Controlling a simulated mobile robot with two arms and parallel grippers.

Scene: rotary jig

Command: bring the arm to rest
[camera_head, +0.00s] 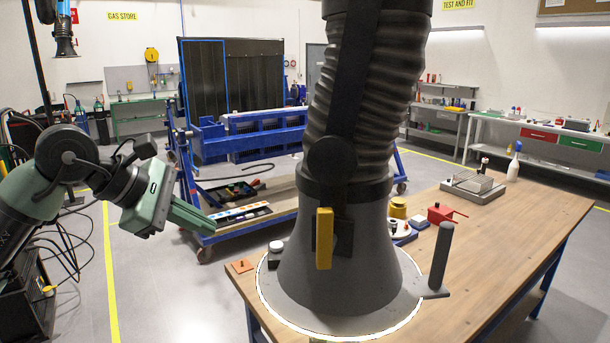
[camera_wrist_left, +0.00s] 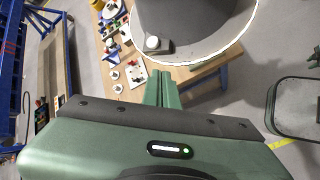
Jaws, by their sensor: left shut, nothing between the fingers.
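My left gripper (camera_head: 208,226) comes in from the left in the head view, with green fingers pointing right and slightly down. It is shut and empty, in the air left of the wooden table (camera_head: 500,230). In the left wrist view its two fingers (camera_wrist_left: 162,76) lie together. A large grey fume hood (camera_head: 345,265) on a ribbed hose fills the middle of the head view, to the right of the gripper and apart from it. The hood also shows at the top of the left wrist view (camera_wrist_left: 190,25). My right gripper is not in view.
The hood has a yellow handle (camera_head: 324,238) and a dark side post (camera_head: 441,255); it hides much of the table. A red box (camera_head: 440,213) and a metal fixture (camera_head: 473,187) stand on the table. A blue-framed jig (camera_head: 250,135) stands behind. The table's right part is clear.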

